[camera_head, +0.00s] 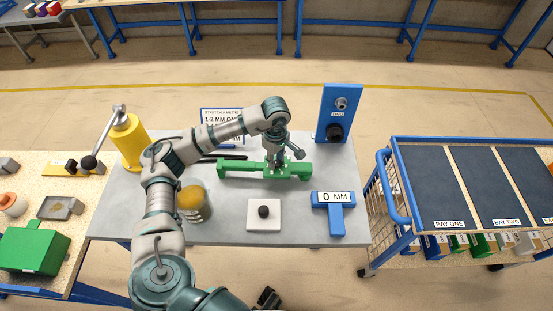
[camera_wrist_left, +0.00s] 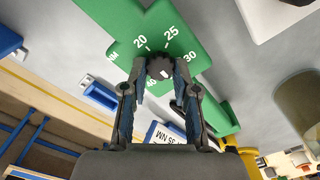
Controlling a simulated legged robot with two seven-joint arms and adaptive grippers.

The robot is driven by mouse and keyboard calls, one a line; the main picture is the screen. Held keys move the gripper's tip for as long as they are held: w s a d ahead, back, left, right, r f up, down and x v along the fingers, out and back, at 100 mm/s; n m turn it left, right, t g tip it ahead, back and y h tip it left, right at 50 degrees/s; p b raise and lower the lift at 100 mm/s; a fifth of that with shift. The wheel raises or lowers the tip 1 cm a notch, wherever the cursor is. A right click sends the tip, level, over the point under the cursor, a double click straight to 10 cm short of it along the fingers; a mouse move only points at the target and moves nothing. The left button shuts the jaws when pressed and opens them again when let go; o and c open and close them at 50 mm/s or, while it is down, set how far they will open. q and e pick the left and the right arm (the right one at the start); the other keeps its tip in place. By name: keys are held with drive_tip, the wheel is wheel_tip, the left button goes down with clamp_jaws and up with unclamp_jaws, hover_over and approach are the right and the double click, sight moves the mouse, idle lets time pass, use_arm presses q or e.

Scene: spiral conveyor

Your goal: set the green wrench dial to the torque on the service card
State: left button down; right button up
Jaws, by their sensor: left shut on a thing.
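The green wrench (camera_head: 300,169) lies across the grey table. It fills the upper middle of the left wrist view (camera_wrist_left: 105,15), with 20, 25 and 30 printed around a small dark dial (camera_wrist_left: 160,67). The dial has a white mark; which number it points to I cannot tell. My left gripper (camera_head: 276,162) reaches down over the wrench. In the left wrist view its fingers (camera_wrist_left: 160,78) are shut on the dial from both sides. A white, blue-edged card (camera_head: 222,116) stands behind my left arm, partly hidden, its lower lines covered.
On the grey table (camera_head: 240,237) are a blue 0 MM gauge (camera_head: 333,199), a white block with a black knob (camera_head: 264,222), a jar (camera_head: 192,202), a yellow post (camera_head: 127,145) and a blue TWO panel (camera_head: 336,95). A blue-railed cart (camera_head: 384,187) stands right.

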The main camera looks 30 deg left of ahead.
use_arm(q)
drive_tip(key=shift+f, duration=0.1)
idle(0.3)
drive_tip(key=c, duration=0.9)
unclamp_jaws()
drive_tip(key=shift+a, duration=0.1)
wheel_tip(320, 180, up, 12)
drive_tip(key=shift+w+f, duration=0.1)
